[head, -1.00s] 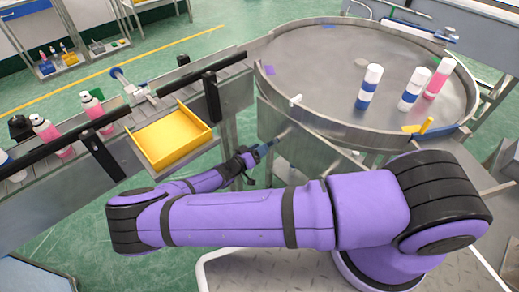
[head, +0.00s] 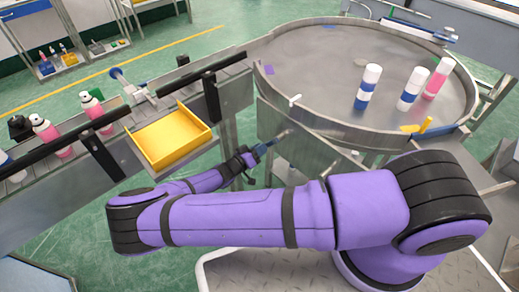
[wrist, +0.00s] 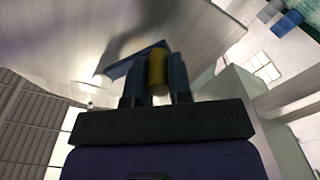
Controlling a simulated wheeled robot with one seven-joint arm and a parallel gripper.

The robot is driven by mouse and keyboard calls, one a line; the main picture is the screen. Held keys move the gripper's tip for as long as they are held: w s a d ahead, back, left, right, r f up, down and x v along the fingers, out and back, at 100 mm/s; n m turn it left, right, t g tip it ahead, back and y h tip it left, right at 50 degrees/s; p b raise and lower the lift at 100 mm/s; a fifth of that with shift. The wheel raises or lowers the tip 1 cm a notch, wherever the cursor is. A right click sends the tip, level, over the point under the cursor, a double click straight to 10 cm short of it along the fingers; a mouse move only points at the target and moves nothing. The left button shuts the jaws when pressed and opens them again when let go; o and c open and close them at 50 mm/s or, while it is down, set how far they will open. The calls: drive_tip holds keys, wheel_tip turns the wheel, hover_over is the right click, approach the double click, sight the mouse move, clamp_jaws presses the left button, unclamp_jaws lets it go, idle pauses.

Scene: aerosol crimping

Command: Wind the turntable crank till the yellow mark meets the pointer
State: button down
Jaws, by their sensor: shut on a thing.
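The round steel turntable (head: 330,72) fills the upper right of the head view. A flat yellow mark (head: 409,128) lies at its near right edge. It is just left of an upright yellow peg (head: 426,124) on the rim, with a small gap between them. A small white piece (head: 295,100) sits on the near left rim; I cannot tell which is the pointer. My gripper (head: 264,149) is below the near left rim.
Two white-and-blue cans (head: 368,88) and a pink can (head: 437,79) stand on the turntable. Purple (head: 269,70) and blue (head: 329,27) patches lie near its edge. A yellow tray (head: 170,138) and a conveyor with pink bottles (head: 92,106) are at left.

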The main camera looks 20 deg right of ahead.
drive_tip(key=shift+w+a+m, duration=0.15)
drive_tip(key=shift+m, duration=0.15)
wheel_tip(320, 180, up, 6)
drive_tip(key=w+a+m, duration=0.1)
drive_tip(key=w+m, duration=0.1)
drive_tip(key=m, duration=0.1)
drive_tip(key=shift+w+m, duration=0.3)
drive_tip(key=shift+m, duration=0.1)
idle(0.4)
drive_tip(key=shift+r, duration=0.1)
idle(0.4)
drive_tip(key=c, duration=1)
unclamp_jaws()
drive_tip(key=shift+c, duration=0.2)
drive_tip(key=shift+s, duration=0.1)
